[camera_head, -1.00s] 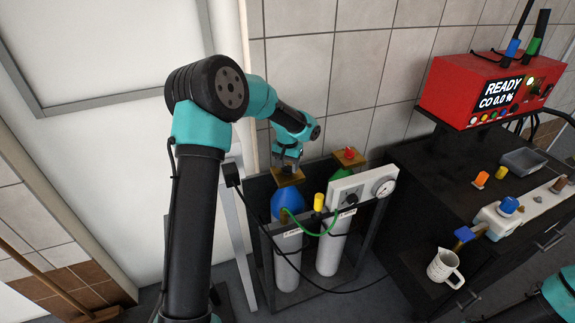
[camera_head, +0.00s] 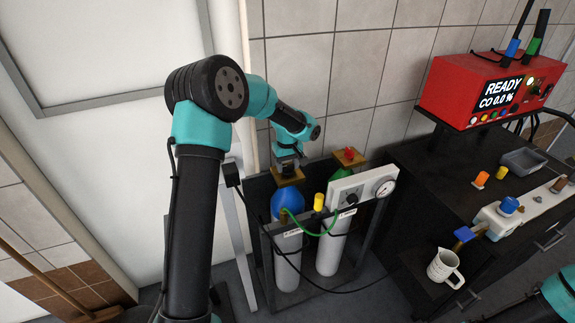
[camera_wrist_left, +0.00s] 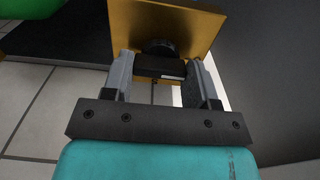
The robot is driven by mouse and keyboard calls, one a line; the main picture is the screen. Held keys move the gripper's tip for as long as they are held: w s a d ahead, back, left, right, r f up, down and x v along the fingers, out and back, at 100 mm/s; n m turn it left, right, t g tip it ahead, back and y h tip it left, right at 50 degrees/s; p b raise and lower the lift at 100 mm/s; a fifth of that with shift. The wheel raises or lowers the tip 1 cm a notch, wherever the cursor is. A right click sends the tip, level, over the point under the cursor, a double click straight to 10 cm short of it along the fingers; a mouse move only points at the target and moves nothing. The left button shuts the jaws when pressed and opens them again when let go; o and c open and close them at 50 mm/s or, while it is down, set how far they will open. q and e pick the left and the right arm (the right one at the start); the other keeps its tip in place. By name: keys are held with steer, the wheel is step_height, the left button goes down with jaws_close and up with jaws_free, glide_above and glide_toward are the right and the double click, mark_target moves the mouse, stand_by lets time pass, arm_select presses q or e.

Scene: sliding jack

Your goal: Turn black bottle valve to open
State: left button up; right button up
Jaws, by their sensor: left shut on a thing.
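Two gas bottles stand in a dark rack. The left one has a blue shoulder (camera_head: 288,204) and a brass valve block (camera_head: 287,174) on top. My left gripper (camera_head: 286,162) comes down on this block from above. In the left wrist view the two grey fingers of the left gripper (camera_wrist_left: 162,75) are closed on the black valve knob (camera_wrist_left: 160,66), which sits in front of the brass block (camera_wrist_left: 190,22). In the head view the knob is hidden by the gripper. Only a teal part of my right arm shows at the lower right; its gripper is out of view.
The second bottle beside it has a green shoulder and a red knob (camera_head: 349,154) on its brass block. A grey panel with a gauge (camera_head: 384,188), a yellow knob (camera_head: 319,202) and hoses are close in front. A dark bench with a red analyser (camera_head: 480,92) and a white jug (camera_head: 443,265) is right.

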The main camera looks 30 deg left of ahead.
mark_target(288, 166)
stand_by(0.3)
arm_select(q)
steer(key=o, duration=0.9)
steer(key=shift+o, duration=0.2)
steer(key=shift+r, duration=0.1)
step_height(288, 166, up, 17)
steer(key=shift+r, duration=0.15)
stand_by(0.5)
